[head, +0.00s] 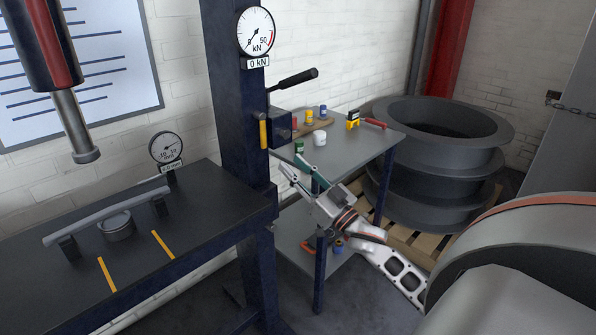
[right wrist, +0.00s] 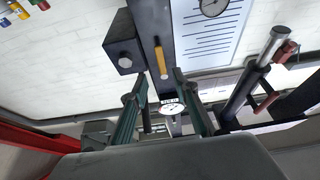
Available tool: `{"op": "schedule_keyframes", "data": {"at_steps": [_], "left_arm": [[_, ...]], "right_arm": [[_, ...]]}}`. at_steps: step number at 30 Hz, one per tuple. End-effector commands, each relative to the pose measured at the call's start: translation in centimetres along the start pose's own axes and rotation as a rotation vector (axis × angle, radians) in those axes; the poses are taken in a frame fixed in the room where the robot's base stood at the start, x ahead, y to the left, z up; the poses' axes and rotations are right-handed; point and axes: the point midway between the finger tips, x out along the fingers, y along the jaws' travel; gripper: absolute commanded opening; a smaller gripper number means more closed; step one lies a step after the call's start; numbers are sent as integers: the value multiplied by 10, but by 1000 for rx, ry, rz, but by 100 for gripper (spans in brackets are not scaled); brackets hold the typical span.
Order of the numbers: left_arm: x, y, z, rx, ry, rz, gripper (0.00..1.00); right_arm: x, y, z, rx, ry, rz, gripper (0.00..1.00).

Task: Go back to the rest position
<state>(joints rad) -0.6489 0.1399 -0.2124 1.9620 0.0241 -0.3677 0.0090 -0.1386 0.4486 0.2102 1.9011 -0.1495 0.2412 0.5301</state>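My right gripper (head: 291,163) is in the middle of the head view, in front of the side table and just right of the press column. Its two fingers, one green and one grey in this view, are apart, with nothing visible between them. In the right wrist view the same gripper (right wrist: 160,76) also shows a clear gap between its fingertips. Beyond them are the press column and a yellow handle (right wrist: 160,58). My left gripper is not in view.
The dark press column (head: 233,110) carries a kN gauge (head: 256,32) and a black lever (head: 293,79). The side table (head: 372,161) holds small containers. Large dark rings (head: 433,160) stand on a pallet behind.

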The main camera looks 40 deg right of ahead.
Motion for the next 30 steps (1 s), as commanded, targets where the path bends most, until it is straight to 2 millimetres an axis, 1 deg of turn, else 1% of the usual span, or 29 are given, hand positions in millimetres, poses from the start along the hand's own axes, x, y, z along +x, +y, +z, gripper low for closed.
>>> {"op": "schedule_keyframes", "data": {"at_steps": [3,6,23,26,29,30], "left_arm": [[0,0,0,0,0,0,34],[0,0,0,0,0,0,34],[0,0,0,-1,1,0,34],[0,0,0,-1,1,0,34],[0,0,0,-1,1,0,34],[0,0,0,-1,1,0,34]], "right_arm": [[-8,0,0,-1,0,0,29],[-11,0,0,0,0,0,29],[-12,-1,2,0,-4,1,29],[-20,-8,19,-2,-43,5,29],[-41,-26,56,-12,-131,11,29],[-53,-37,75,-17,-180,11,29]]}}
